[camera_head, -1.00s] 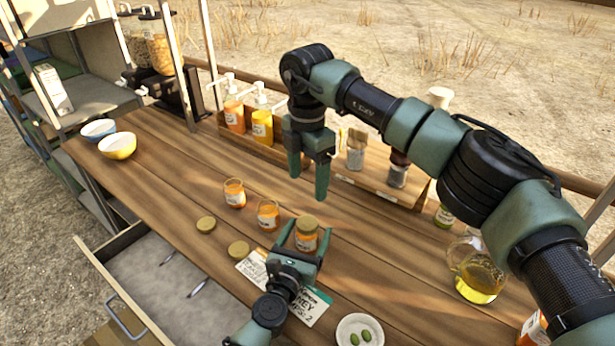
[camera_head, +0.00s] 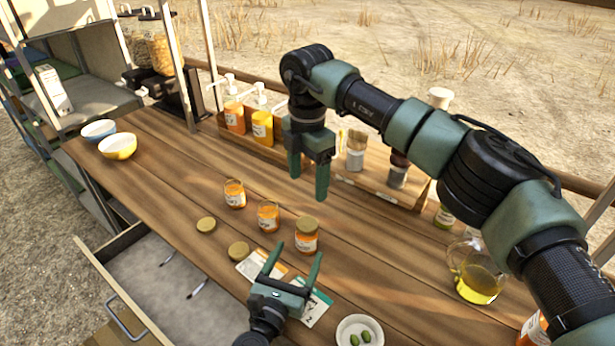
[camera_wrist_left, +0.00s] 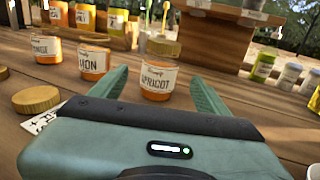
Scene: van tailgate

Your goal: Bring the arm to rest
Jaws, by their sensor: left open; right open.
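My left gripper (camera_head: 288,272) is open and empty, low over the front of the wooden table, just in front of a jar with a gold lid. In the left wrist view this lidded jar (camera_wrist_left: 160,75) reads "APRICOT" and stands beyond the fingers (camera_wrist_left: 160,88), apart from them. It also shows in the head view (camera_head: 306,236). My right gripper (camera_head: 308,180) is open and empty, pointing down above the table behind the jars. Two open orange jars, a left one (camera_head: 234,194) and a middle one (camera_head: 268,216), stand beside the lidded jar.
Two loose lids (camera_head: 206,224) (camera_head: 239,251) lie by the jars. A printed card (camera_head: 312,308) lies under my left gripper. A white dish (camera_head: 359,331) with green olives and an oil jug (camera_head: 478,276) stand right. An open drawer (camera_head: 165,285) is at the front left.

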